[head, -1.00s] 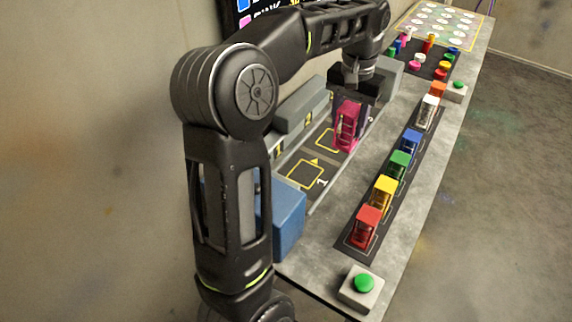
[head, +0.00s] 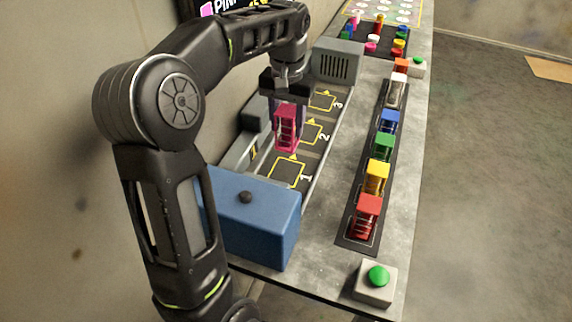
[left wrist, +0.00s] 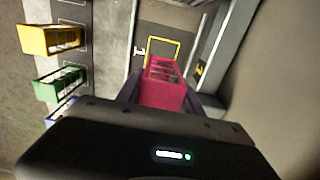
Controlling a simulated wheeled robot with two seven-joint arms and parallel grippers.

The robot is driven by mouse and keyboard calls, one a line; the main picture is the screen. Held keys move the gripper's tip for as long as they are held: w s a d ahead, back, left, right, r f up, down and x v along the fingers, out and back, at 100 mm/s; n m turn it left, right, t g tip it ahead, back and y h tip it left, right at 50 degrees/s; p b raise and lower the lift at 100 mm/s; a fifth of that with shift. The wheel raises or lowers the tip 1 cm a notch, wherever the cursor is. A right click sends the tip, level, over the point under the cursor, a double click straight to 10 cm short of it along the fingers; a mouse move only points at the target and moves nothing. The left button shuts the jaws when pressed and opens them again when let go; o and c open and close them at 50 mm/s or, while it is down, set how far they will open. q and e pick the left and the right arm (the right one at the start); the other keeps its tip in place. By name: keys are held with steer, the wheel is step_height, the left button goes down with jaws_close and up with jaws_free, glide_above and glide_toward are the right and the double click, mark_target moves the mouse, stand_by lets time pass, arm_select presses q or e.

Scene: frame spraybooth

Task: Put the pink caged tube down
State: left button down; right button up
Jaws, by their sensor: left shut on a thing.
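The pink caged tube (head: 286,128) is held upright in my left gripper (head: 286,112), which is shut on it. It hangs over the dark strip with yellow-outlined numbered squares, near the square marked 2 (head: 312,134). In the left wrist view the tube (left wrist: 162,88) sits between the fingers, with the square marked 1 (left wrist: 163,50) beyond it. Whether its lower end touches the strip cannot be told. The squares marked 1 (head: 287,173) and 3 (head: 322,101) look empty. My right gripper is not in view.
A blue box (head: 255,225) stands at the strip's near end, and a grey vented box (head: 338,62) at its far end. A row of caged tubes, including red (head: 366,215) and yellow (head: 376,178), stands to the right. A green button (head: 378,277) is at the near corner.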

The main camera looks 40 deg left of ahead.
mark_target(287, 141)
arm_select(q)
steer(key=shift+f, duration=2.8)
steer(key=shift+f+p, duration=0.45)
steer(key=shift+f, duration=1.4)
steer(key=shift+f, duration=0.15)
steer(key=c, duration=0.8)
jaws_free()
steer(key=shift+o, duration=0.2)
step_height(287, 141, up, 12)
steer(key=shift+r, duration=0.15)
